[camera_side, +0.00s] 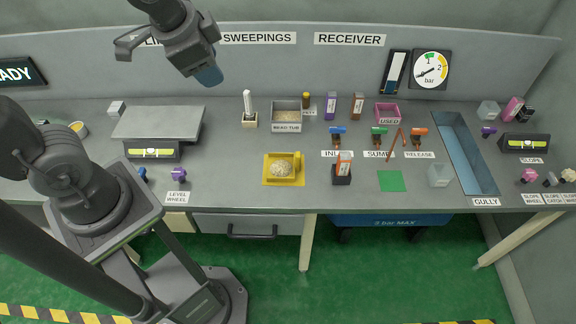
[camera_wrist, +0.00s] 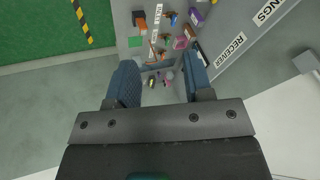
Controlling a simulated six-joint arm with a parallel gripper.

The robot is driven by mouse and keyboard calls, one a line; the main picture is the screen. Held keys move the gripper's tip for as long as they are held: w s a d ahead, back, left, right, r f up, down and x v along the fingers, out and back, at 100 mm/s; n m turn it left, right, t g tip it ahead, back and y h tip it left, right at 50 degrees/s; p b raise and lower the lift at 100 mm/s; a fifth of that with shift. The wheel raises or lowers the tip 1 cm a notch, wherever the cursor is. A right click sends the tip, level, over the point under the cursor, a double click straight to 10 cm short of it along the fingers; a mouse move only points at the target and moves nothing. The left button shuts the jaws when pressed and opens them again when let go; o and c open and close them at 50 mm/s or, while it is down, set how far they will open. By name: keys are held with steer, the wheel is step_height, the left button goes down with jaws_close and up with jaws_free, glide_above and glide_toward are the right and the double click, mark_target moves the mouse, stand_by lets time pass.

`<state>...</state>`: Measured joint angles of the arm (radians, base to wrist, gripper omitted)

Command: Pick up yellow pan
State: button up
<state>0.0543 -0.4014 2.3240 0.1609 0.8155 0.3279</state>
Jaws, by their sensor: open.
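The yellow pan (camera_side: 270,180) sits flat on the grey bench in the side view, left of the middle and near the front edge. It holds a heap of pale tan grains, and a yellow block-like part rises at its right side. My gripper (camera_side: 209,76) is high above the bench, up and to the left of the pan, clear of it. In the wrist view its two blue fingers (camera_wrist: 160,62) stand wide apart with nothing between them. I cannot make out the pan in the wrist view.
A raised grey plate (camera_side: 158,122) is at the left, and a blue gully (camera_side: 465,150) at the right.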

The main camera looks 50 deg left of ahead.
steer(key=w+f+m+y, duration=0.1)
steer(key=w+f+m, duration=0.5)
steer(key=w, duration=0.2)
steer(key=m+g+y, duration=0.1)
steer(key=m, duration=1.5)
glide_above(298, 154)
steer(key=s+d, duration=0.3)
step_height(298, 154, down, 22)
steer(key=f, duration=0.1)
steer(key=x, duration=0.7)
steer(key=shift+w+f, duration=0.1)
steer(key=shift+f, duration=0.1)
steer(key=shift+s+x, duration=0.15)
steer(key=shift+x, duration=1.3)
steer(key=shift+s+x, duration=0.15)
steer(key=shift+x, duration=1.3)
steer(key=shift+a+f, duration=0.1)
jaws_close()
